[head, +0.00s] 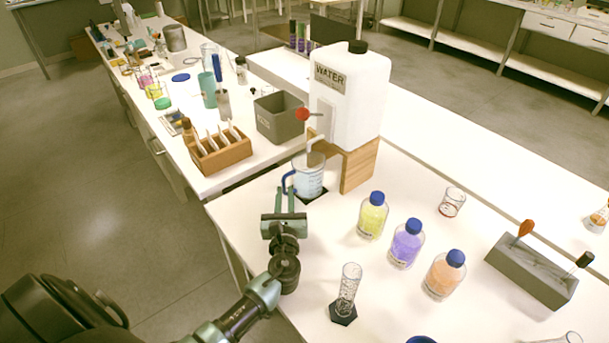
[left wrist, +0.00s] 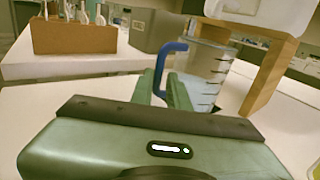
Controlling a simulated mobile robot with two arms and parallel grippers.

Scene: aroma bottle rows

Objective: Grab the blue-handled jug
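The clear measuring jug (head: 312,178) with a blue handle (head: 287,181) stands on a dark pad under the tap of the white water tank (head: 350,95). It holds pale blue liquid. In the left wrist view the jug (left wrist: 207,75) is ahead, with its handle (left wrist: 163,62) on its left side. My left gripper (head: 285,190) is open, its two fingers parallel with a gap between them. The fingertips (left wrist: 163,84) are at the lower part of the handle, one to each side of it; contact cannot be told. My right gripper is not in view.
The tank rests on a wooden stand (head: 361,166) just right of the jug. Yellow (head: 372,217), purple (head: 406,245) and orange (head: 444,275) bottles stand to the right. A graduated cylinder (head: 346,292) is near the front. A wooden rack (head: 220,155) and grey bin (head: 279,118) stand behind.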

